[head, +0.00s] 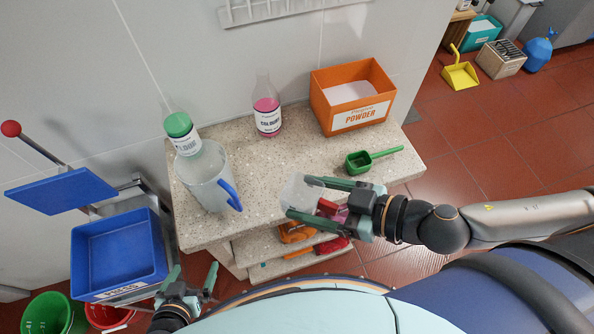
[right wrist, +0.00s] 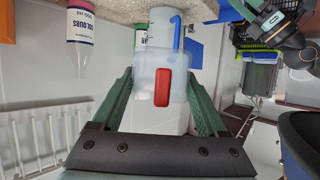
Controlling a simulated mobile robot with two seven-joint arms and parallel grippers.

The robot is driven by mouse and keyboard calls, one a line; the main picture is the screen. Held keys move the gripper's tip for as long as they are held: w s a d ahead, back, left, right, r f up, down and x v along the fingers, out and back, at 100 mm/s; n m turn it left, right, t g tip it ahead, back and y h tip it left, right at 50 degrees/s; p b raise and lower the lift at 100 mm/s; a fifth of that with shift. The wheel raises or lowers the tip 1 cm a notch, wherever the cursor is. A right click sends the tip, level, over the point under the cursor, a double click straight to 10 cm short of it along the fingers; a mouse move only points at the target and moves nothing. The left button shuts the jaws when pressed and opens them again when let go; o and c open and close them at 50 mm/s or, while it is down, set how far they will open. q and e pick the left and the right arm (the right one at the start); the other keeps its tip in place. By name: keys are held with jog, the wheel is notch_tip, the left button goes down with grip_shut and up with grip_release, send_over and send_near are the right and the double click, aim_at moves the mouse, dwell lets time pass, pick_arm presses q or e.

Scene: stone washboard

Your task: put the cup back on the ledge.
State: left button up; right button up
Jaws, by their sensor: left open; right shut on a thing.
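A translucent white cup (head: 297,190) with a red handle (head: 327,207) is between the fingers of my right gripper (head: 300,198), which is shut on it. The cup also shows in the right wrist view (right wrist: 146,106), with its red handle facing the camera. In the head view the cup appears over the front part of the speckled stone ledge (head: 265,165); I cannot tell whether it touches the stone. My left gripper (head: 193,279) is open and empty at the lower left, in front of the ledge and beside the blue bin.
On the ledge stand a clear jug (head: 207,180) with a blue handle, a green-capped bottle (head: 184,137), a pink-filled bottle (head: 267,112), an orange powder box (head: 352,98) and a green scoop (head: 372,158). A blue bin (head: 118,253) stands left. The ledge's middle is clear.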

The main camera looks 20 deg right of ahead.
jog(key=w+f, duration=0.3)
jog(key=w, duration=0.1)
jog(key=w+d+f, duration=0.1)
jog(key=w+f, duration=0.2)
jog(key=w, duration=0.1)
jog(key=w+d+f, duration=0.1)
jog(key=w+f, duration=0.2)
jog(key=w, duration=0.2)
jog(key=shift+d+f+b, duration=0.15)
jog(key=shift+d+b, duration=0.05)
jog(key=shift+b, duration=0.2)
jog(key=shift+w+f+b, duration=0.2)
jog(key=shift+f+b, duration=0.65)
jog(key=shift+f, duration=0.9)
jog(key=shift+f, duration=0.25)
jog(key=o, duration=1.4)
jog(key=shift+r, duration=0.1)
jog(key=shift+c, duration=0.2)
